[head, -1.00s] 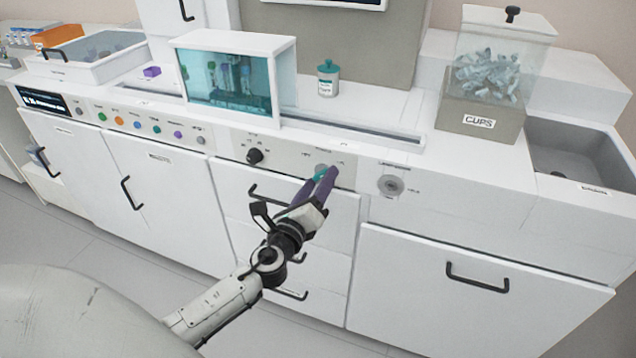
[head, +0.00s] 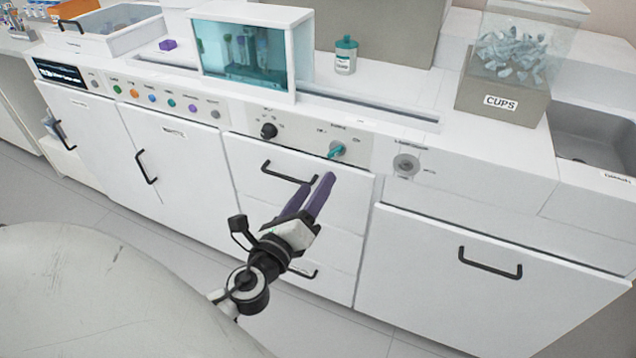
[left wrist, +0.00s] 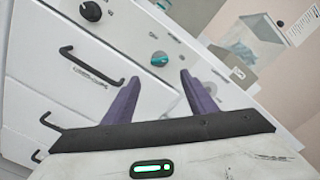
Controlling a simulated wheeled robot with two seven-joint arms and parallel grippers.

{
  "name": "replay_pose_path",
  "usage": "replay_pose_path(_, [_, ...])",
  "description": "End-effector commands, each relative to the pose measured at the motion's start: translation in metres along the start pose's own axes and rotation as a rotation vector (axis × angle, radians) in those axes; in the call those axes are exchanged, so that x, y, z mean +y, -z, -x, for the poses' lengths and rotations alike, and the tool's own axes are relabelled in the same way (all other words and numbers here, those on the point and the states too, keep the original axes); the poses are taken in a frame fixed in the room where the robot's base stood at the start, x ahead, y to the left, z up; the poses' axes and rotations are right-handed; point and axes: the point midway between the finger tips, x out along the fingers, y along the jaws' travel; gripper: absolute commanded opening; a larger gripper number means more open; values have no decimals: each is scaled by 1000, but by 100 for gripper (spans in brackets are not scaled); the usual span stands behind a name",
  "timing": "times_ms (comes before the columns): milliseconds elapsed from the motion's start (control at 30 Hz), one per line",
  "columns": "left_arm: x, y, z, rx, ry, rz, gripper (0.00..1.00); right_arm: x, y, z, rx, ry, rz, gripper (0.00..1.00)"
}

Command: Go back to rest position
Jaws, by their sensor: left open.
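My left gripper (head: 312,192) is open and empty in the head view, in front of the middle drawers, below and apart from a teal knob (head: 337,150) on the front panel. In the left wrist view its two purple fingers (left wrist: 162,95) stand apart with nothing between them. The teal knob (left wrist: 159,59) shows beyond the fingertips there. My right gripper is in neither view.
A white counter holds a teal-windowed box (head: 245,50), a teal-capped jar (head: 346,55) and a CUPS bin (head: 503,100). Drawer handles (head: 289,172) stick out beside the gripper. A black knob (head: 268,131) is on the panel. Open floor (head: 150,240) lies in front.

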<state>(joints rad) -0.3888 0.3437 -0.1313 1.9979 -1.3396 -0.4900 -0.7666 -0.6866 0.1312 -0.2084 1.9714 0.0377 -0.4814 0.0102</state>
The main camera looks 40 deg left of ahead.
Motion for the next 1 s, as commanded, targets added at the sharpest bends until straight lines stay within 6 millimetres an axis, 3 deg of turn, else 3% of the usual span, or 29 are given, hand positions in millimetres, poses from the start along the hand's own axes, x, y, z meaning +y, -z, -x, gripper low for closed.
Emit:
replay_pose_path(567, [4, 5, 2, 13, -15, 38, 52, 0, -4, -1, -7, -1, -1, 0])
replay_pose_path(667, [19, 26, 13, 66, -77, 198, 52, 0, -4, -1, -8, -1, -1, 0])
replay_pose_path(767, [44, 65, 36, 147, -206, 497, 52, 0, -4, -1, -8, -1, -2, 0])
replay_pose_path(900, [72, 134, 89, 235, -471, 1035, 52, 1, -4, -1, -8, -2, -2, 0])
replay_pose_path(1000, [79, 178, 131, 251, -676, 1398, 52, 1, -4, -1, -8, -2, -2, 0])
